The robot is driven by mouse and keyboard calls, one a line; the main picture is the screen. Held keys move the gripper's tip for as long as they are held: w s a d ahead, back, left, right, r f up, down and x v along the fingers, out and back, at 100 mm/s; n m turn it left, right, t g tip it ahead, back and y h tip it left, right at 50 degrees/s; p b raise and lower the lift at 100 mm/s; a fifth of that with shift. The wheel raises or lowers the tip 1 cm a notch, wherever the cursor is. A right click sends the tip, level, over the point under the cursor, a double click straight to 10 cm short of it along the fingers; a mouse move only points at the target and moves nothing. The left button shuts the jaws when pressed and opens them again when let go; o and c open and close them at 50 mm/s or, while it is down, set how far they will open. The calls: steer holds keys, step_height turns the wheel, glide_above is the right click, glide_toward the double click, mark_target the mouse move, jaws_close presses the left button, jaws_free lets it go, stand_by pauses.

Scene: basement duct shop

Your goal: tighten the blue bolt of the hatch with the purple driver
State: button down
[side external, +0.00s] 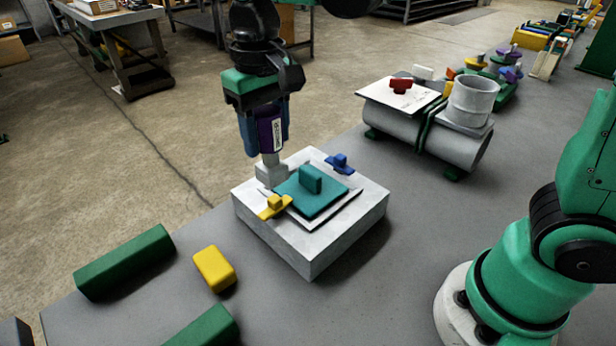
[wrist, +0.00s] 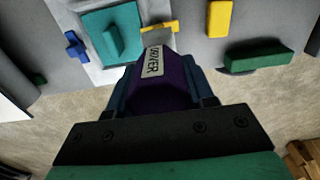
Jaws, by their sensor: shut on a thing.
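My gripper (side external: 265,130) is shut on the purple driver (side external: 268,135), which carries a white label. The driver points down, with its grey tip over the back-left edge of the white box, left of the hatch. In the wrist view the driver (wrist: 162,85) sits between blue fingers and its tip is partly hidden. The hatch (side external: 318,197) is a teal plate with a raised handle on the white box (side external: 300,252). The blue bolt (side external: 341,163) stands at the hatch's far right side, apart from the driver. It also shows in the wrist view (wrist: 76,46).
A yellow bolt (side external: 274,206) sits at the hatch's near-left corner, close to the driver tip. A yellow block (side external: 214,267) and green blocks (side external: 125,262) lie front left. A grey duct (side external: 425,135) with a red-knobbed plate stands behind right. Bare table lies right of the box.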

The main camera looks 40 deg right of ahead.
steer(key=d+r, duration=0.2)
steer(key=d, duration=1.2)
glide_above(339, 155)
steer(key=shift+f, duration=2.55)
steer(key=shift+f, duration=0.95)
